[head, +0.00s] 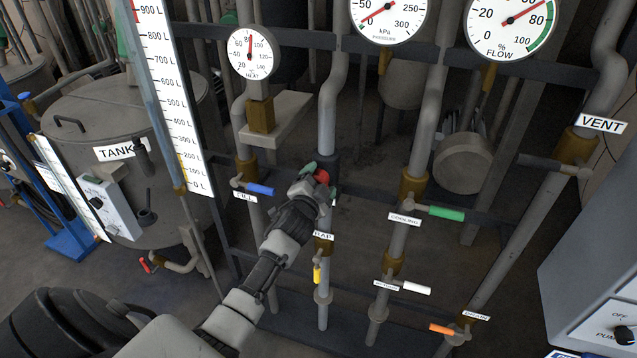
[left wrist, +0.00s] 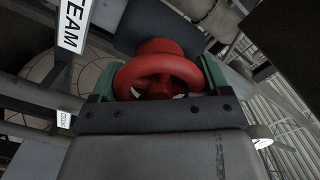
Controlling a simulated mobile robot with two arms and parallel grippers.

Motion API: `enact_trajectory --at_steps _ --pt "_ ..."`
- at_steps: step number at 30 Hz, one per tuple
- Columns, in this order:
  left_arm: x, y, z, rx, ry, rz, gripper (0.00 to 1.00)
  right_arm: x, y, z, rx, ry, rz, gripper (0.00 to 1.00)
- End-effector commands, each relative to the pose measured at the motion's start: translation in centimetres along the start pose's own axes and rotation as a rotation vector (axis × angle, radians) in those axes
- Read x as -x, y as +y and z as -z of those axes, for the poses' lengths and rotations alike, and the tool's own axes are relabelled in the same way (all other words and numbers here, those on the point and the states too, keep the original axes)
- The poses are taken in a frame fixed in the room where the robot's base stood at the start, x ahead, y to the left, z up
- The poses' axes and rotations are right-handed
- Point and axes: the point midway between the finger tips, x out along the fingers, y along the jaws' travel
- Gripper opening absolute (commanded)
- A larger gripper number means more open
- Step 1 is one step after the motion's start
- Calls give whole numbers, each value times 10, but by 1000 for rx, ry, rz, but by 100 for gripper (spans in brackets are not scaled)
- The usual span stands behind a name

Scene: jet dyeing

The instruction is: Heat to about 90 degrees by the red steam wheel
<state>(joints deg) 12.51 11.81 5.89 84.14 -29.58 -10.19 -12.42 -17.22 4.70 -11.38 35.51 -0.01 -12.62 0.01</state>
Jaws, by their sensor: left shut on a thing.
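The red steam wheel (head: 322,176) is on the grey pipe right of the FILL valve in the head view. My left gripper (head: 312,183) is shut on it, with its green fingertips on both sides of the rim. In the left wrist view the red wheel (left wrist: 158,75) sits between the green fingers, and part of a STEAM label (left wrist: 73,25) shows beside it. The round HEAT gauge (head: 253,52) is above left of the wheel. Its red needle points nearly straight up, around 80 to 90. My right gripper is not in view.
The PRESSURE gauge (head: 388,18) reads near zero; the FLOW gauge (head: 510,22) reads about 70. Valves with blue (head: 260,189), green (head: 446,213), yellow (head: 317,273), white (head: 416,288) and orange (head: 441,329) handles surround the arm. A tank (head: 85,120) stands left, a pump box (head: 600,290) right.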

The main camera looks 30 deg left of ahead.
Motion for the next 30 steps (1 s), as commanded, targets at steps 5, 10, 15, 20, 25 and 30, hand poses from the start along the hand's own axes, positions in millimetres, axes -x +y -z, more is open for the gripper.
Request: enact_trajectory --at_steps 5,10,15,20,25,30 --pt "0 2 -1 -173 0 -1 53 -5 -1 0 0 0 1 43" --pt "0 3 -1 -327 0 -1 53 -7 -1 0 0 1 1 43" --pt "0 4 -2 -461 0 -1 53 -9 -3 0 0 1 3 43" --pt "0 5 -2 -561 0 -2 53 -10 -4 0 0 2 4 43" --pt "0 5 -2 -632 -1 -2 53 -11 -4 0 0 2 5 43" --pt "0 6 -2 -671 0 -2 53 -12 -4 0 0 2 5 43"
